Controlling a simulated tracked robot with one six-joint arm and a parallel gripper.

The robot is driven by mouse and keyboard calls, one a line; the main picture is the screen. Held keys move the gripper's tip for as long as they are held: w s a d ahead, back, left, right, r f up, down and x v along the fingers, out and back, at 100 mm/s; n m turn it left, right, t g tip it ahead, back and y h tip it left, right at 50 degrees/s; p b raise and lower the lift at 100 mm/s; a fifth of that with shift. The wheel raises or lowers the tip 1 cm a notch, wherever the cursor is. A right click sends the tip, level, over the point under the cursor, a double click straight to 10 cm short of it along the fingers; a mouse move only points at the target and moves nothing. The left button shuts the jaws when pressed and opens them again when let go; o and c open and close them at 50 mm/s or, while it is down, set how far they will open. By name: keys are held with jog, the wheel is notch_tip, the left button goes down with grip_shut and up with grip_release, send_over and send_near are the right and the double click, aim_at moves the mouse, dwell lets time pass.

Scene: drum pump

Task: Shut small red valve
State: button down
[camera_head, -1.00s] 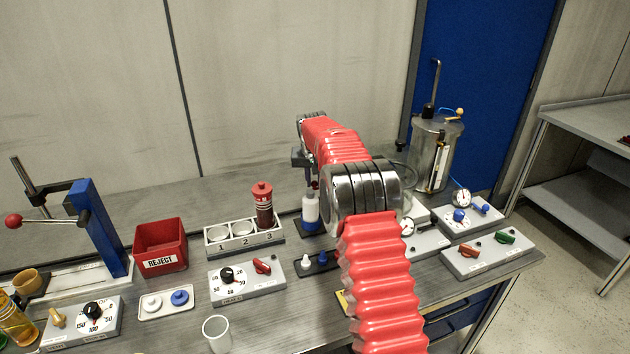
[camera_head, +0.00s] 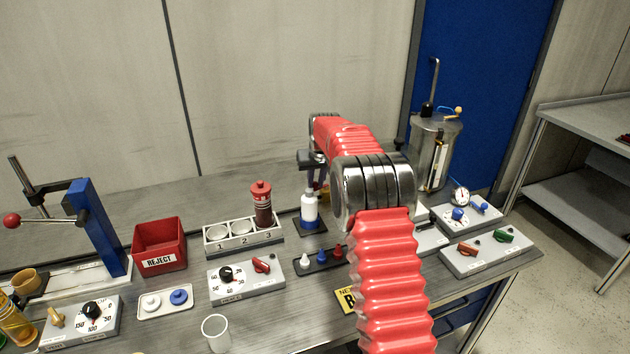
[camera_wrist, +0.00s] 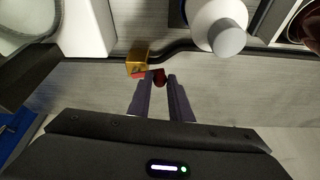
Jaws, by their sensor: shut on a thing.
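The small red valve shows in the wrist view as a brass-coloured block (camera_wrist: 138,62) on a dark pipe, with a red handle (camera_wrist: 158,77) beside it. My gripper (camera_wrist: 160,82) has its two fingers close together around the red handle. The fingers hide part of the handle, so its exact angle is hard to tell. In the head view my gripper (camera_head: 311,160) is at the back of the bench, above and behind the white bottle, and my arm hides much of that area.
A white bottle with a blue base (camera_head: 309,212) stands just in front of my gripper. A rack (camera_head: 244,238) holds a red-capped bottle (camera_head: 261,203). Control boxes stand on the bench, one with another red lever (camera_head: 262,265).

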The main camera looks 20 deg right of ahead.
jog(key=shift+s+d+n+y, duration=0.3)
jog(key=shift+s+n+y, duration=0.1)
jog(key=shift+n, duration=0.55)
jog(key=shift+s+d+n+y, duration=0.3)
jog(key=shift+n+y, duration=0.1)
jog(key=shift+n, duration=0.6)
jog(key=shift+s+d+n+y, duration=0.3)
jog(key=shift+n+y, duration=0.1)
jog(key=shift+n, duration=0.55)
jog(key=c, duration=1.6)
grip_release()
jog(key=v, duration=1.3)
jog(key=shift+r, duration=0.4)
